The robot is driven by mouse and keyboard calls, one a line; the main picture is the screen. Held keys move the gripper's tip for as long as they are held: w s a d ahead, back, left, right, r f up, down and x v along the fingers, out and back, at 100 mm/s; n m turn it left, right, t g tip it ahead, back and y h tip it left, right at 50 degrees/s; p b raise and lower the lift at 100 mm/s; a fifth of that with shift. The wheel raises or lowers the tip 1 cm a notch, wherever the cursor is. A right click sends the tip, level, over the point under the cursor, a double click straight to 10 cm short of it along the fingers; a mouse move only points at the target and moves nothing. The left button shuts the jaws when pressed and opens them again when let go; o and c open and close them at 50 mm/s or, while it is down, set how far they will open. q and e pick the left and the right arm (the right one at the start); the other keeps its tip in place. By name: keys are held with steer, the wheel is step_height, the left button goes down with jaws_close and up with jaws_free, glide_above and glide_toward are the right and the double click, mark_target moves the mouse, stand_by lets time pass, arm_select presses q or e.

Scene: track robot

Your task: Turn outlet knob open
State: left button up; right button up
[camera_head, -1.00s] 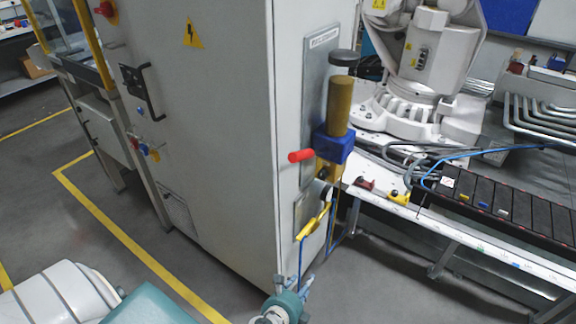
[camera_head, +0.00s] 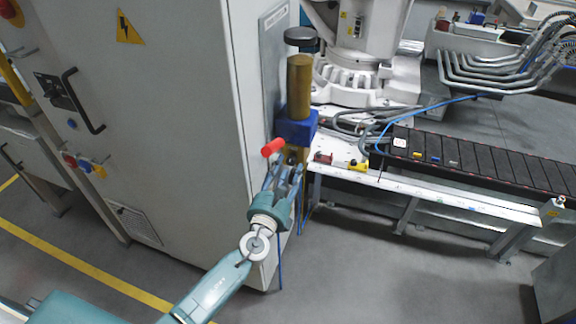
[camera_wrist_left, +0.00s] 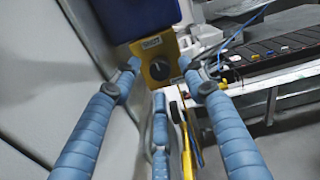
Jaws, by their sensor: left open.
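A dark round knob (camera_wrist_left: 159,70) sits on a yellow block (camera_wrist_left: 150,52) below a blue block. A small label is above the knob; I take it to be the outlet knob. In the head view the blue block (camera_head: 295,127) is on the side of the grey cabinet, with a red handle (camera_head: 273,148) sticking out to its left and a brass cylinder (camera_head: 300,83) above. My left gripper (camera_head: 284,170) is open just below the red handle. In the wrist view its two blue fingers stand on either side of the knob, with gaps visible. My right gripper is not in view.
The grey cabinet (camera_head: 160,90) stands close on the left of the gripper. A yellow lever (camera_wrist_left: 187,152) shows below the knob. A conveyor (camera_head: 480,165) on a white bench and a white robot arm (camera_head: 358,75) are to the right. Floor in front is clear.

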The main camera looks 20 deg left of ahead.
arm_select(q)
steer(key=shift+w, duration=1.05)
jaws_close()
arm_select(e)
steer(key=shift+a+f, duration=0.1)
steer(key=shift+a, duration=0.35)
